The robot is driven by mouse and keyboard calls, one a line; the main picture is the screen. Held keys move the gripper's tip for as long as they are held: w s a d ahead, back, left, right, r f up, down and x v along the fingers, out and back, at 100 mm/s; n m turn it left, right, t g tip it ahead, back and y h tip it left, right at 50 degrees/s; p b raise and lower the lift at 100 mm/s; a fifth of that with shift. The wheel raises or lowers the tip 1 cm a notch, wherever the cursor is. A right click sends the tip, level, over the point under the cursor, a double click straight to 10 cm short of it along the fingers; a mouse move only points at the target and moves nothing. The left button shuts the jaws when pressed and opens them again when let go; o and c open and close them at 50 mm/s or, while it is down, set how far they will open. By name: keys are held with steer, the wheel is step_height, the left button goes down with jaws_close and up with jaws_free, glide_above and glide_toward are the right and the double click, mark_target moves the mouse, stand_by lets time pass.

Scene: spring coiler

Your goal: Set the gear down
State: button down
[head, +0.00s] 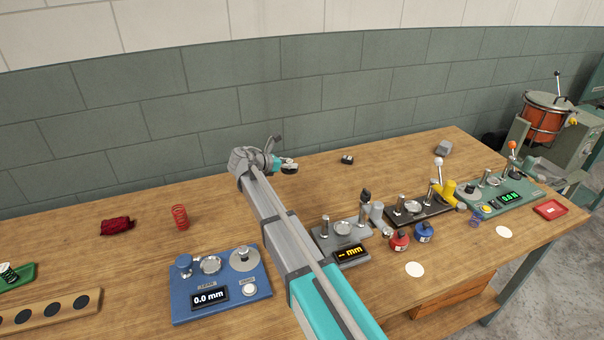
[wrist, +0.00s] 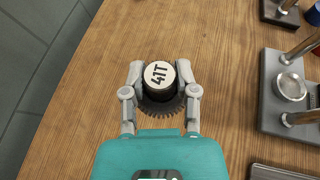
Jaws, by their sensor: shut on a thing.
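The gear (wrist: 160,102) is dark and toothed, with a black hub whose white top reads 41T. In the wrist view my gripper (wrist: 161,78) has its two grey fingers closed on either side of the hub. In the head view my gripper (head: 288,166) is stretched out over the back part of the wooden table, near the wall; the gear is small there and mostly hidden by the fingers. I cannot tell whether the gear touches the wood or hangs just above it.
The bare wooden table (head: 150,262) surrounds the gear. A grey gauge stand (head: 325,232) and a dark one (head: 407,216) stand to the right, a blue gauge (head: 180,302) in front. A red spring (head: 180,217) and red cloth (head: 117,226) lie left. A small dark part (head: 347,159) lies right.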

steer(key=d+n+t+y, duration=0.3)
steer(key=d+n, duration=0.1)
steer(key=d, duration=0.3)
steer(key=shift+w+r+t, duration=0.35)
steer(key=shift+w+t, duration=0.05)
steer(key=b, duration=0.9)
glide_above(303, 173)
steer(key=f, duration=0.9)
steer(key=shift+s+d, duration=0.1)
steer(key=shift+s, duration=0.25)
steer(key=shift+f, duration=0.1)
steer(key=shift+w+f+b, duration=0.4)
steer(key=shift+f+b, duration=0.1)
steer(key=shift+b, duration=0.05)
steer(key=shift+f+b, duration=1.4)
steer(key=shift+f, duration=0.05)
